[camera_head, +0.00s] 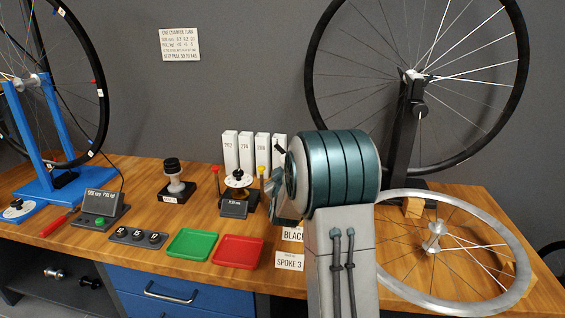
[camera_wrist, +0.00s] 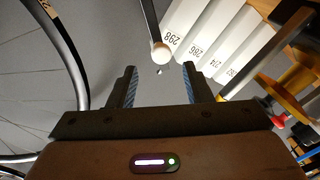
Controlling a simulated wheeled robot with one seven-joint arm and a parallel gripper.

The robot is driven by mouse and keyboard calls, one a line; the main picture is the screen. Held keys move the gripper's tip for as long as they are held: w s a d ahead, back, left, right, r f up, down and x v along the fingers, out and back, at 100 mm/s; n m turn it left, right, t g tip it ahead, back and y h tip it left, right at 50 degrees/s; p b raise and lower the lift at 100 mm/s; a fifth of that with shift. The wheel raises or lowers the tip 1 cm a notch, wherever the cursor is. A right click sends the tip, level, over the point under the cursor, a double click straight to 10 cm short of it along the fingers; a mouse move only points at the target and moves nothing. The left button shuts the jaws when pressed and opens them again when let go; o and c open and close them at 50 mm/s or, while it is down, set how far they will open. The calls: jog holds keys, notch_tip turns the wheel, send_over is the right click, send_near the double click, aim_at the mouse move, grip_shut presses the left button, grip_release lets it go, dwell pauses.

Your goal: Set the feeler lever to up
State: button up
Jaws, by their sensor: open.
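In the wrist view, a dark rod with a pale round knob (camera_wrist: 160,50) points toward my gripper from the top. It looks like a lever, but I cannot tell for certain that it is the feeler lever, or which way it is set. My gripper (camera_wrist: 160,86) is open and empty, its fingers on either side of the line of the knob. The knob lies beyond the fingertips, apart from them as far as I can tell. In the head view my arm hides most of my gripper and the bench behind it.
White numbered boxes (camera_wrist: 200,45) stand close to the knob. They also stand on the wooden bench in the head view (camera_head: 246,152). A dial device (camera_head: 238,180), green tray (camera_head: 193,244) and red tray (camera_head: 239,251) lie left of my arm. A wheel stands on a black stand (camera_head: 402,125).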

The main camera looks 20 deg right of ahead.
jog(key=b+x, duration=0.1)
jog(key=x, duration=0.6)
jog(key=shift+w, duration=0.4)
